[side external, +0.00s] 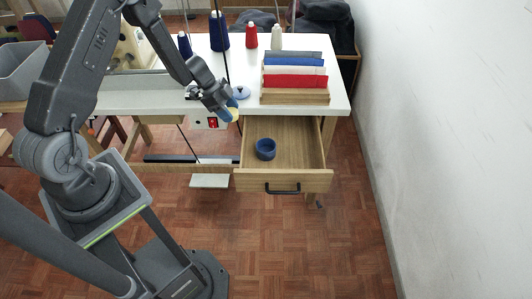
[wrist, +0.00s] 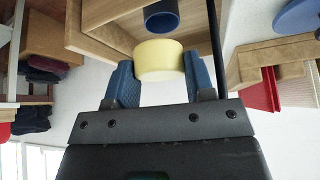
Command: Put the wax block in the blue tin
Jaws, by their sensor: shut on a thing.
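The wax block (wrist: 160,58) is a pale yellow, short round piece held between the two blue fingers of my gripper (wrist: 159,72) in the wrist view. In the side view my gripper (side external: 230,107) is at the table's front edge, and a bit of the yellow wax block (side external: 234,115) shows at its tip. The blue tin (side external: 265,149) stands upright in the open drawer, below and to the right of my gripper. In the wrist view the tin (wrist: 161,16) shows beyond the wax block, apart from it. The tin's inside is hard to make out.
The open wooden drawer (side external: 285,180) sticks out below the white table (side external: 335,80). A rack of folded cloth (side external: 295,97) and a flat blue disc (side external: 241,92) are on the table. Several thread cones (side external: 251,37) stand behind. The drawer floor around the tin is clear.

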